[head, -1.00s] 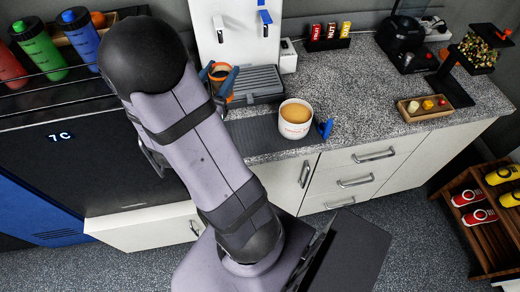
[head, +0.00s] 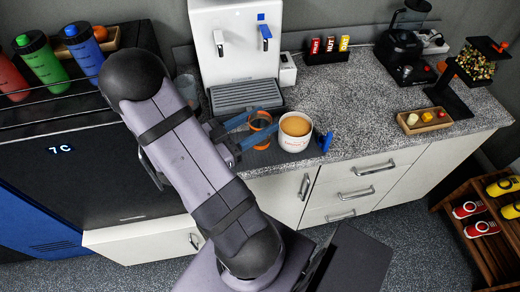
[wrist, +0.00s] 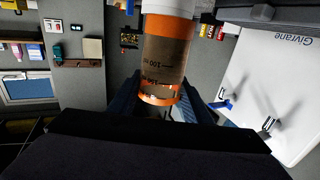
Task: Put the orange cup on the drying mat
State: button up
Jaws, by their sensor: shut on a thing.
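The orange cup (head: 261,121) is between the blue fingers of my gripper (head: 250,127), left of a white mug in the head view. My gripper is shut on it. In the wrist view the orange cup (wrist: 165,55) shows a smoky clear wall with printed marks and orange bands, between the two fingers. The dark drying mat (head: 258,160) lies on the counter at its front edge, partly hidden by my arm. The cup appears over the mat; I cannot tell whether its base touches it.
The white mug (head: 295,133) of brown drink stands close on the cup's right, with a blue object (head: 325,141) beside it. A white water dispenser (head: 234,50) with a grey drip tray (head: 247,94) stands behind.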

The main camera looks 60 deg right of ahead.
aim_at(260, 144)
jog(key=shift+f+p, duration=0.45)
jog(key=shift+f, duration=4.1)
jog(key=shift+f, duration=0.15)
jog(key=o, duration=1.2)
jog(key=shift+w+r, duration=0.1)
jog(key=shift+r, duration=0.1)
jog(key=shift+w+a+f, duration=0.15)
jog(key=shift+a, duration=0.2)
jog(key=b+v, duration=0.4)
jog(key=v, duration=0.6)
jog(key=shift+w+a, duration=0.2)
jog(key=shift+a, duration=0.35)
